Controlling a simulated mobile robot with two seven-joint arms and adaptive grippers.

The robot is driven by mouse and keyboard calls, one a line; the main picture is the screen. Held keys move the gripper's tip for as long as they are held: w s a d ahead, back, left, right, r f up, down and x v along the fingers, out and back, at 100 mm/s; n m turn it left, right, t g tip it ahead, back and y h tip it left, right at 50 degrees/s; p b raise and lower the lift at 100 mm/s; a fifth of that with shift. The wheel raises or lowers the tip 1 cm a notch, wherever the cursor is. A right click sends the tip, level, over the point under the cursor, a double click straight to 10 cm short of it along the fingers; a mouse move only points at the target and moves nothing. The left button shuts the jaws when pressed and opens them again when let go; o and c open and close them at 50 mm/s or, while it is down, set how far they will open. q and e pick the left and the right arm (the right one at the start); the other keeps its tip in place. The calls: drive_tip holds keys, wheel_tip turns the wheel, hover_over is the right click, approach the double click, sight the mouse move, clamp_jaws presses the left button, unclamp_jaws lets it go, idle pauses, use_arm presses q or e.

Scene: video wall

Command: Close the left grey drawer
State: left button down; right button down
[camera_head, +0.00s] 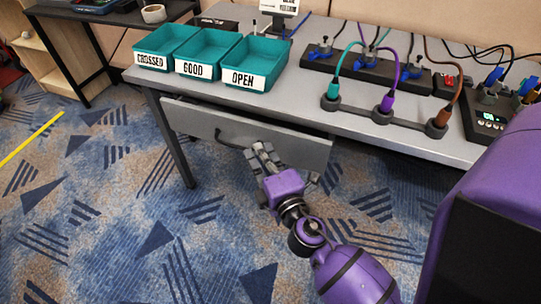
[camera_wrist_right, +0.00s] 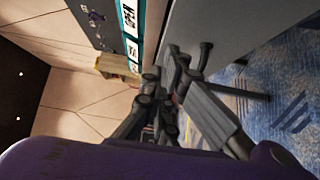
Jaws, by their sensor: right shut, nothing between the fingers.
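The left grey drawer (camera_head: 205,121) is under the grey table in the head view. Its front panel stands out a little from under the table edge, with a dark gap along its top, so it is partly open. A dark handle (camera_head: 232,142) is on its front. My right gripper (camera_head: 262,150) is shut and empty, with its fingertips at the drawer front, right of the handle. I cannot tell whether they touch it. In the right wrist view the gripper fingers (camera_wrist_right: 172,95) are beside the grey panel (camera_wrist_right: 225,30). My left gripper is not in view.
Teal bins labelled CROSSED (camera_head: 158,50), GOOD (camera_head: 203,57) and OPEN (camera_head: 247,67) stand on the grey table (camera_head: 290,92). Cables and a dark power strip (camera_head: 365,68) are at the right. A table leg (camera_head: 172,140) is left of the drawer. Carpet in front is clear.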

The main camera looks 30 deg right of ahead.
sight(274, 130)
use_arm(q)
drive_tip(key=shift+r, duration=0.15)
use_arm(e)
drive_tip(key=shift+w+d, duration=0.5)
drive_tip(key=shift+d, duration=0.3)
drive_tip(key=shift+w+d, duration=0.45)
drive_tip(key=shift+d, duration=0.3)
drive_tip(key=w+d, duration=0.1)
drive_tip(key=d, duration=0.1)
drive_tip(key=w+d, duration=0.2)
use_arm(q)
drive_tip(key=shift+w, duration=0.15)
use_arm(e)
drive_tip(key=shift+d+r, duration=0.1)
drive_tip(key=shift+d, duration=0.05)
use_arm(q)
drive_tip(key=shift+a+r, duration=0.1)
